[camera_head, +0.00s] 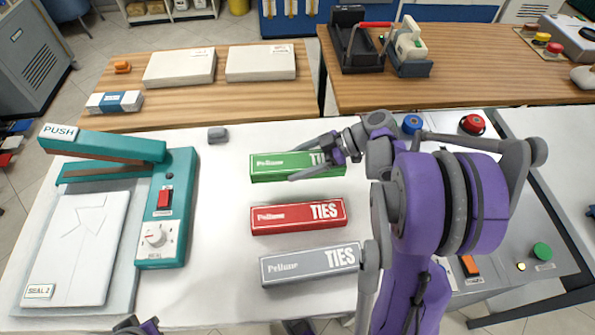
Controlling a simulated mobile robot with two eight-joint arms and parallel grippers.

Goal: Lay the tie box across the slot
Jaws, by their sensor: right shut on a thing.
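The green tie box (275,168) lies on the white worktop, farthest back of three boxes in a column. My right gripper (298,164) is shut on it, one finger along its back edge and one along its front edge; my wrist hides its right end. The red tie box (298,215) and the grey tie box (308,264) lie in front of it. My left gripper (138,327) barely shows at the bottom edge; its fingers cannot be made out. The teal heat sealer (170,215) stands at left with its PUSH lever raised. I cannot tell which gap is the slot.
A white packet (75,245) lies at the sealer. A small grey block (218,134) sits near the worktop's back edge. A wooden table (200,105) behind holds pale boxes. My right arm hides much of the control panel (520,235) at right. White worktop shows between sealer and boxes.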

